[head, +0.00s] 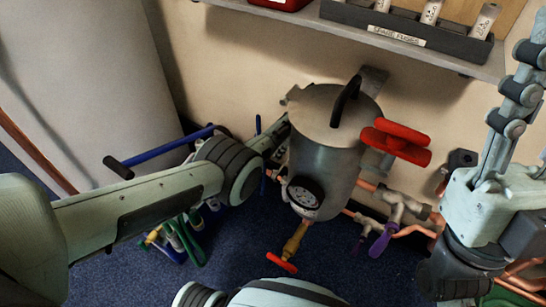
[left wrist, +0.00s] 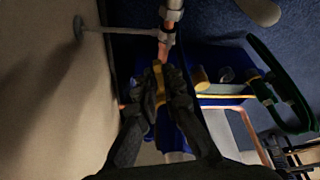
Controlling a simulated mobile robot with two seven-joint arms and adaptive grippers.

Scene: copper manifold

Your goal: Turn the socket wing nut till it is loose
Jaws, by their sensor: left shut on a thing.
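In the left wrist view my left gripper (left wrist: 160,88) is shut on a small brass-yellow piece (left wrist: 158,80), which looks like the socket wing nut. It sits in line with a copper pipe (left wrist: 163,50) and a grey fitting above it. The dark fingers cover its sides, so its wings and thread are hidden. In the head view my left arm reaches in from the left, and its hand goes behind the grey lidded vessel (head: 322,155); the fingertips are hidden there.
A shelf (head: 400,45) overhangs the back. A blue bar (head: 165,150) lies behind my left arm.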

